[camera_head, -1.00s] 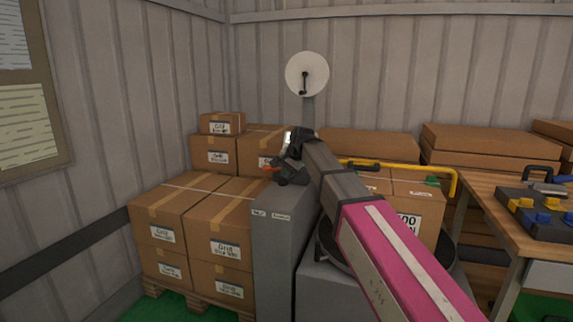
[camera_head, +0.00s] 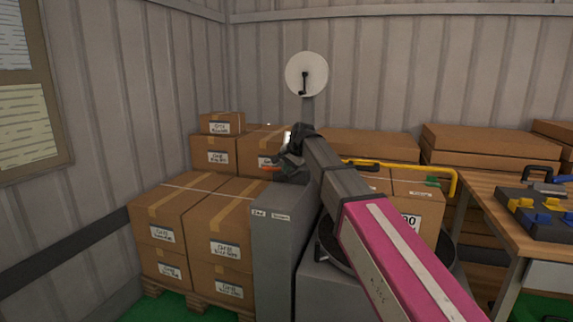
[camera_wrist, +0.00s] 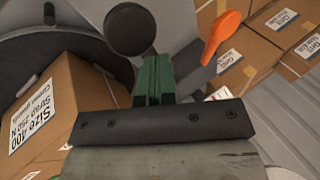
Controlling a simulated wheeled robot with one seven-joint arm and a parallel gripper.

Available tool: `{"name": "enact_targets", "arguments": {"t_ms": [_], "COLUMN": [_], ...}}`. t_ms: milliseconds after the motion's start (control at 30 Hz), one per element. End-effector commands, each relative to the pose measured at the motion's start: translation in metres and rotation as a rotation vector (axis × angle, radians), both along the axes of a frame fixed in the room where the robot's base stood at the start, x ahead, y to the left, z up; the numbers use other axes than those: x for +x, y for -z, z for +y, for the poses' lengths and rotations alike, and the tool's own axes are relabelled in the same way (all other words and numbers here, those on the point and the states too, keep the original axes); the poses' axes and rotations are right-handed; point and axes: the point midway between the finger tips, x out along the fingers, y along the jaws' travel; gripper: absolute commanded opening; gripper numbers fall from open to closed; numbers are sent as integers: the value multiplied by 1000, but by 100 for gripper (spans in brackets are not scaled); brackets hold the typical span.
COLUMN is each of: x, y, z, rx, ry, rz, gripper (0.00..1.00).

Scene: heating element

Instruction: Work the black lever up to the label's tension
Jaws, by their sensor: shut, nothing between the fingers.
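The black lever's round knob (camera_wrist: 130,30) shows at the top of the wrist view, just beyond my fingertips; I cannot tell whether they touch it. My gripper (camera_wrist: 153,70) has green fingers, shut and empty. In the head view my gripper (camera_head: 291,166) is above the grey cabinet (camera_head: 275,245), and the black lever cannot be made out behind it. The label (camera_wrist: 35,112) on the strapped carton reads "Size 400, Strap 450 N". A white round dial (camera_head: 307,74) with a black pointer stands on a post behind; the pointer hangs roughly downward and its scale is unreadable.
An orange-handled lever (camera_wrist: 225,35) stands to the right of the knob in the wrist view. Stacked cartons (camera_head: 180,208) are left of the cabinet. A yellow bar (camera_head: 430,168) crosses behind my arm. A workbench (camera_head: 530,230) with a tool case stands at right.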

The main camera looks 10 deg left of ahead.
Motion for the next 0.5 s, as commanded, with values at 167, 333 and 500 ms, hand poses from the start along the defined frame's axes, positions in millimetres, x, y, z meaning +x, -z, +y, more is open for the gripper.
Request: {"name": "enact_targets", "arguments": {"t_ms": [167,333,500], "x": [7,10,13], "y": [-9,-17,-25], "z": [0,-1,-1], "rx": [-1,-1,0], "ry": [2,1,0], "rz": [-4,-3,-1], "gripper": [0,0,0]}}
